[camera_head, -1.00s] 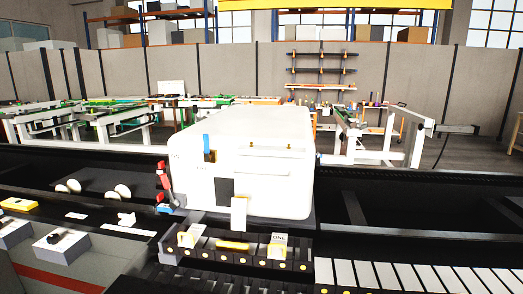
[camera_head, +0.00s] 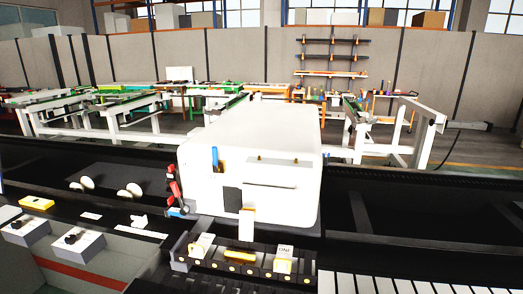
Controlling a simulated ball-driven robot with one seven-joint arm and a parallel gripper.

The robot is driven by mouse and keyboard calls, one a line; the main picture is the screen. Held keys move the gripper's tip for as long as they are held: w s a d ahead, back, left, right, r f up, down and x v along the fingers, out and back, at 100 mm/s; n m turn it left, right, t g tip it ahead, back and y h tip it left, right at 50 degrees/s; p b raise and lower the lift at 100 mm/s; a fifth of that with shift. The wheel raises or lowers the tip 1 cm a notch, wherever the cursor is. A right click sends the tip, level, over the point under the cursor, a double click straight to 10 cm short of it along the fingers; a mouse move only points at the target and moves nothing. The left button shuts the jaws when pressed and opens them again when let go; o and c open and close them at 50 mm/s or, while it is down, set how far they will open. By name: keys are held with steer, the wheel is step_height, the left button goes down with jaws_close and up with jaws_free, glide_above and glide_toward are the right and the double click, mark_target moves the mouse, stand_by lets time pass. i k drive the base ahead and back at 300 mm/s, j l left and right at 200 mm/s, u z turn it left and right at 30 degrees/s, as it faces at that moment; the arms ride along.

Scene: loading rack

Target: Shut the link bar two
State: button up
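In the head view, a dark strip (camera_head: 228,268) with yellow dots runs along the front below a large white housing. A yellow bar (camera_head: 240,255) lies on it between two upright white tags, a left one (camera_head: 201,246) and a right one (camera_head: 284,254). The right tag carries lettering that seems to read ONE. I cannot make out a tag for bar two, or tell which part is link bar two and whether it is open or shut. My gripper is not in view.
The white housing (camera_head: 250,155) stands behind the strip, with a red lever (camera_head: 174,190) at its left and a white plate (camera_head: 247,222) at its front. Grey boxes (camera_head: 82,243) stand at lower left. White panels (camera_head: 400,283) lie at lower right. Workbenches stand behind.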

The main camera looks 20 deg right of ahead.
mark_target(246, 218)
steer(key=i+l, duration=1.05)
steer(key=i, duration=0.15)
